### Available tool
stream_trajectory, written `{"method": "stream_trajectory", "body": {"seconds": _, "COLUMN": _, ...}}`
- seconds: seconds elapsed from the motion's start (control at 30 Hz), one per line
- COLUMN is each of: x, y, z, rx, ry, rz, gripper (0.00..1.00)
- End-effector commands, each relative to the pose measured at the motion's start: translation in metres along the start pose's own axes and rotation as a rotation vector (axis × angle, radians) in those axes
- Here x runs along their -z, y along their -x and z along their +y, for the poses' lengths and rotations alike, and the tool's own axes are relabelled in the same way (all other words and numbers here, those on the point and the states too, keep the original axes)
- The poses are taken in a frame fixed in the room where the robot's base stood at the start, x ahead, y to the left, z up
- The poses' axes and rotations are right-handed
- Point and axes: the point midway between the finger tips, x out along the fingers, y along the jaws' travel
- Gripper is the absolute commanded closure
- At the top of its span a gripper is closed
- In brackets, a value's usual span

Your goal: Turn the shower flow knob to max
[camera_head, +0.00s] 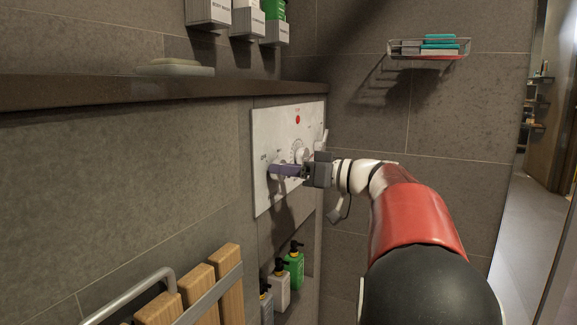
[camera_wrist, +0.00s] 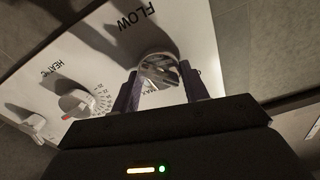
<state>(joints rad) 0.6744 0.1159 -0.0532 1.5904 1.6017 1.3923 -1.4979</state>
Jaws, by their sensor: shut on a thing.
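The white shower control panel (camera_head: 272,130) is fixed to the tiled wall. In the wrist view the panel (camera_wrist: 190,30) carries the label "FLOW" above a round metallic flow knob (camera_wrist: 158,70). My gripper (camera_wrist: 158,88) has its two dark purple fingers on either side of this knob and is shut on it. Part of a "MAX" mark shows between the fingers, just below the knob. In the head view my gripper (camera_head: 288,170) reaches the lower part of the panel, and its fingers hide most of the flow knob.
A heating knob (camera_wrist: 78,103) with a number scale sits beside the flow knob; it shows in the head view too (camera_head: 299,152). A small lever (camera_wrist: 33,122) is farther left. A stone ledge (camera_head: 150,89) runs above. Bottles (camera_head: 293,265) stand in a niche below, and a wooden-slatted seat (camera_head: 200,285) is at lower left.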

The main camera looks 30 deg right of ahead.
Motion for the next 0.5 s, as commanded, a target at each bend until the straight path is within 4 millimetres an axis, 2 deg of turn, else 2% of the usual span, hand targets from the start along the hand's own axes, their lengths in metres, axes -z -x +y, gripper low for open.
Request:
{"method": "stream_trajectory", "body": {"seconds": 0.27, "x": -0.0007, "y": 0.0000, "z": 0.0003, "rx": 0.000, "ry": -0.117, "rz": 0.000, "gripper": 0.78}}
{"method": "stream_trajectory", "body": {"seconds": 0.5, "x": -0.0006, "y": -0.0002, "z": 0.0010, "rx": 0.001, "ry": -0.321, "rz": -0.001, "gripper": 0.78}}
